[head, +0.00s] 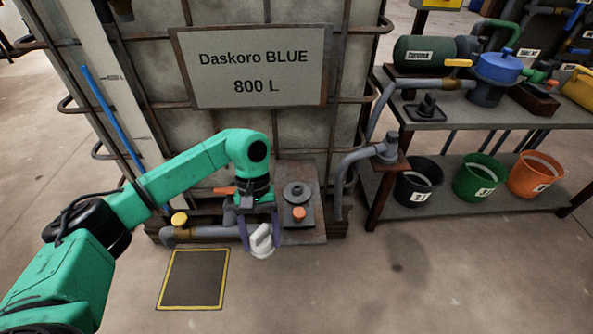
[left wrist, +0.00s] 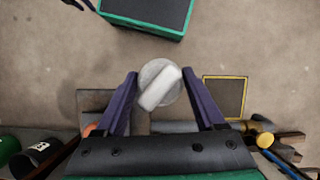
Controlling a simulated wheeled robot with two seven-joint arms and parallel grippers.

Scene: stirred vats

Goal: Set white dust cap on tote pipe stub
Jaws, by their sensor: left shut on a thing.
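My left gripper (head: 260,240) is shut on the white dust cap (head: 262,243), low in front of the tote (head: 165,85). In the left wrist view the cap (left wrist: 158,88) is a white disc with a raised bar grip, between the purple fingers (left wrist: 157,92). A grey pipe (head: 208,232) with a yellow-knobbed valve (head: 179,219) runs along the tote's foot; its right end passes behind the gripper. I cannot tell which pipe end is the stub, nor whether the cap touches anything. My right gripper is not in view.
A plate with a grey round fitting (head: 297,192) and an orange knob (head: 299,213) stands right of the gripper. A grey pipe (head: 345,175) rises farther right. A yellow-framed floor mat (head: 193,279) lies front left. A bench (head: 425,118) with buckets is at right. The front floor is clear.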

